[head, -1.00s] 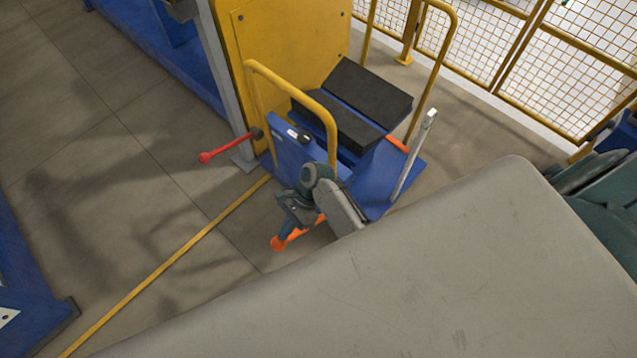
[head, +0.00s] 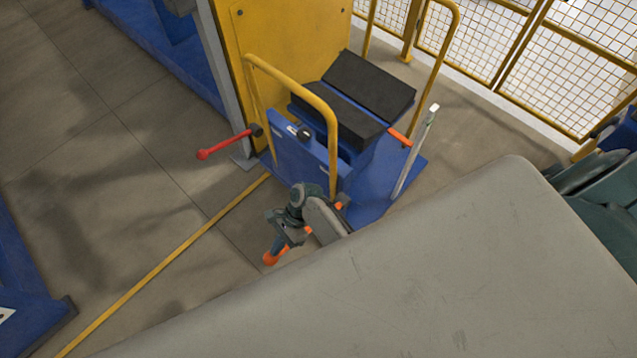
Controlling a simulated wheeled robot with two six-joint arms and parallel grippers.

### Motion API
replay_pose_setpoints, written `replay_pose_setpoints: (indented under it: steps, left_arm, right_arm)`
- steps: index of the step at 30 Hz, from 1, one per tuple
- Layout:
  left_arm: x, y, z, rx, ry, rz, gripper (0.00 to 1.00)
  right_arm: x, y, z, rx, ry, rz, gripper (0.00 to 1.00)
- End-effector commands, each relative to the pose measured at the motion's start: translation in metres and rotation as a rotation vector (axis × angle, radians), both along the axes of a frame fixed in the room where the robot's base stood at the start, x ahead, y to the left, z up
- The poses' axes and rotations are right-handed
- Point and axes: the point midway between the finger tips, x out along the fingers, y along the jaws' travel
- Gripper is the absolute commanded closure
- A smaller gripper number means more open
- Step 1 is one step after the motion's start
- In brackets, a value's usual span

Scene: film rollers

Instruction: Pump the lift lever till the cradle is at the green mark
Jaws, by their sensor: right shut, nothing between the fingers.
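The lift is a blue trolley (head: 385,182) with a cradle (head: 368,84) of two black pads in a V. A pale upright post (head: 413,155) stands at its right, with a small dark greenish patch near the top, likely the green mark. An orange pointer (head: 400,138) on the cradle side sits below that patch. The orange-ended lift lever (head: 270,258) slants down-left from the trolley's front. My right gripper (head: 281,235) is shut and empty at the lever, over its outer part; contact is hard to tell. My left gripper is not in view.
A red-knobbed rod (head: 225,145) sticks out left of the trolley. A yellow handrail (head: 315,105) rises close in front of the cradle. A big grey surface (head: 430,280) fills the lower right. Mesh fencing (head: 560,70) stands behind. The floor at left is open.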

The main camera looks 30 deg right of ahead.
Motion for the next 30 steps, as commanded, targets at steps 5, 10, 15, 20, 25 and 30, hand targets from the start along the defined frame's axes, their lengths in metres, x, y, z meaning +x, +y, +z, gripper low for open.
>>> replay_pose_setpoints:
  steps: [5,10,15,20,25,30]
  left_arm:
    - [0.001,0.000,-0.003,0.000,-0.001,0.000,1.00]
    - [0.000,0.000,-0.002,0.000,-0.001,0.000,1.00]
    - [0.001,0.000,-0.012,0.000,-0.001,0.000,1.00]
    - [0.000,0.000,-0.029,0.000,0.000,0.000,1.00]
    - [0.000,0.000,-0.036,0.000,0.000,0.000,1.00]
    - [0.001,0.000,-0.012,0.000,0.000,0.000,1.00]
  right_arm:
    - [-0.003,0.003,-0.008,-0.002,0.003,0.000,1.00]
    - [-0.002,0.002,-0.007,-0.002,0.003,0.000,1.00]
    - [-0.003,0.005,-0.021,-0.001,0.003,-0.001,1.00]
    - [-0.006,0.012,-0.048,-0.002,0.004,0.000,1.00]
    - [-0.008,0.016,-0.063,-0.004,0.003,-0.001,1.00]
    - [-0.005,0.009,-0.040,-0.004,0.002,-0.001,1.00]
